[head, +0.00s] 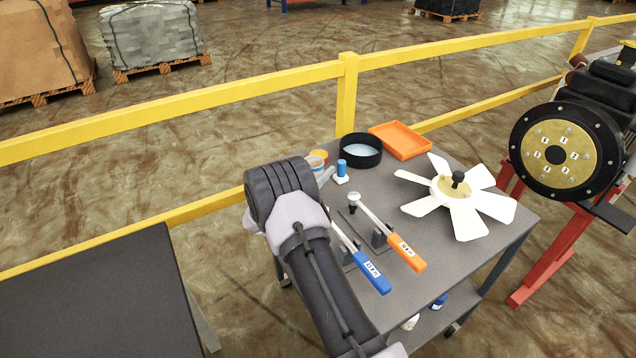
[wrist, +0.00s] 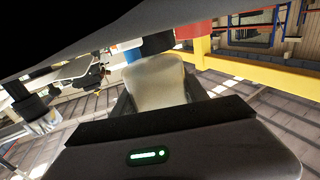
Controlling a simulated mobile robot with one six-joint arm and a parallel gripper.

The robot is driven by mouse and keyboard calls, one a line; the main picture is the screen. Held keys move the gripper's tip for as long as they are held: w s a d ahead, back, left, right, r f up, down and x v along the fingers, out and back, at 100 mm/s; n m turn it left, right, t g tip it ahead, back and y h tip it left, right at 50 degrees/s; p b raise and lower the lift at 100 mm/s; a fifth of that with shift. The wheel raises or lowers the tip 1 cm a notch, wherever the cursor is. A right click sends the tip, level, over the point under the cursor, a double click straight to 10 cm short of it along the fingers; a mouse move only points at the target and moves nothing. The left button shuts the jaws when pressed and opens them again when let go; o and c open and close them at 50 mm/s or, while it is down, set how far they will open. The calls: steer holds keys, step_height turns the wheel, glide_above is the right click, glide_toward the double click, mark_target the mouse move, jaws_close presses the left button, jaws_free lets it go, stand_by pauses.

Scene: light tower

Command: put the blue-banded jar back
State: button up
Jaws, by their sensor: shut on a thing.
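My gripper (wrist: 158,98) is shut on a pale, cream-white jar body (wrist: 158,80) between its dark fingers in the wrist view. In the head view my gripper (head: 326,176) is at the table's left back edge, partly hidden behind my wrist. A pale jar with a blue band (head: 315,163) shows beside it, and a jar with a yellow-orange top (head: 319,154) is just behind.
A blue-topped white item (head: 341,172), a black round dish (head: 360,152) and an orange tray (head: 401,140) stand at the back of the grey table (head: 450,255). Blue (head: 371,272) and orange (head: 406,252) handled tools and a white fan (head: 458,195) lie in front. A yellow rail (head: 250,85) runs behind.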

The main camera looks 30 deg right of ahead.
step_height(320, 180, down, 3)
steer(key=shift+r+b, duration=0.15)
steer(key=shift+b, duration=0.3)
steer(key=shift+r, duration=0.15)
steer(key=o, duration=1.6)
